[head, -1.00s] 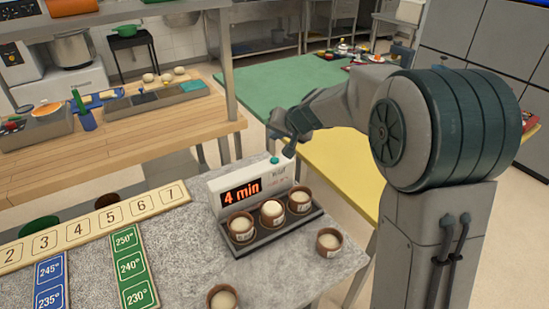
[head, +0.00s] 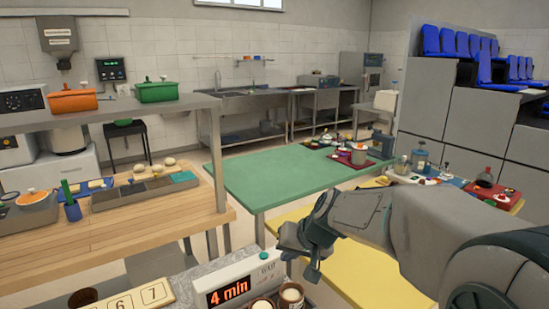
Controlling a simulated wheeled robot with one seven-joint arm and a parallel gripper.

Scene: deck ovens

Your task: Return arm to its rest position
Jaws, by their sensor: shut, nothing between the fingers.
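My arm reaches in from the right side of the head view, and my gripper (head: 300,262) is at its end, shut and empty. It hangs in the air, in the picture just above and right of the timer box (head: 233,289), which reads "4 min" in red digits and has a green button on top. I cannot tell the exact gap between them. Two brown cups (head: 290,296) with pale contents show partly at the bottom edge.
A green table (head: 285,177) stands ahead, with a yellow table (head: 365,257) behind my arm. A wooden counter (head: 160,221) with trays and dough balls is at left. A numbered strip (head: 140,301) lies at bottom left. Blue seats (head: 450,43) rise at right.

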